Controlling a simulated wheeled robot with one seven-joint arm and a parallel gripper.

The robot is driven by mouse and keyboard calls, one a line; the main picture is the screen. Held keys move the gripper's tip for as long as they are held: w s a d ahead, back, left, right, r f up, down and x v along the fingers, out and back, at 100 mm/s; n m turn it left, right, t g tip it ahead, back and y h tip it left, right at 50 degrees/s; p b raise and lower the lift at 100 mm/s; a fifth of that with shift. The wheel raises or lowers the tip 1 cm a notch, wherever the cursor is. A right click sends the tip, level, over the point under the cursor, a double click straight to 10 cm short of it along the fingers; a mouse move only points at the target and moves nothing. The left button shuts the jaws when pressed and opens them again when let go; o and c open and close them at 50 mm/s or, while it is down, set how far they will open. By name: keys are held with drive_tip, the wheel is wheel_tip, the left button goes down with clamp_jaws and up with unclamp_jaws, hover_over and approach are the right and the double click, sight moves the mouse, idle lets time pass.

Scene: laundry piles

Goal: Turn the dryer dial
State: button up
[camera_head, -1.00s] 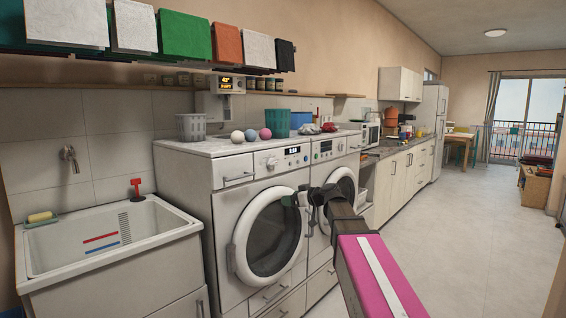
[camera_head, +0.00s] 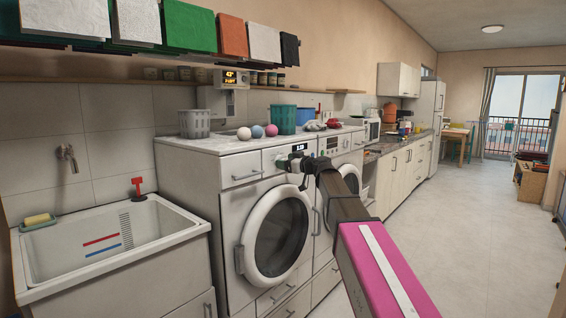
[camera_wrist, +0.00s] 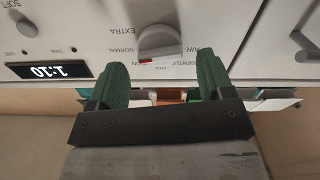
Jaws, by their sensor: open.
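The dial (camera_wrist: 160,40) is a round light-grey knob with a red mark on its rim, set in the white control panel (camera_wrist: 85,40) of the nearer front-loading machine (camera_head: 228,205). Labels such as NORMAL and EXTRA surround it; the wrist view shows them upside down. A lit display (camera_wrist: 48,71) reading 1:10 is beside it. My gripper (camera_wrist: 165,78) is open, its green fingertips apart, with the dial in line with the gap between them; I cannot tell whether they touch it.
A drawer handle (camera_wrist: 305,45) sticks out beside the dial. The round door (camera_head: 280,240) is below the panel. Balls (camera_head: 257,131), a grey basket (camera_head: 194,124) and a teal bin (camera_head: 282,119) stand on top.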

drive_tip(key=shift+x, duration=1.05)
drive_tip(key=c, duration=0.9)
drive_tip(key=shift+m, duration=0.3)
drive_tip(key=shift+d+m, duration=0.1)
drive_tip(key=shift+m, duration=3.6)
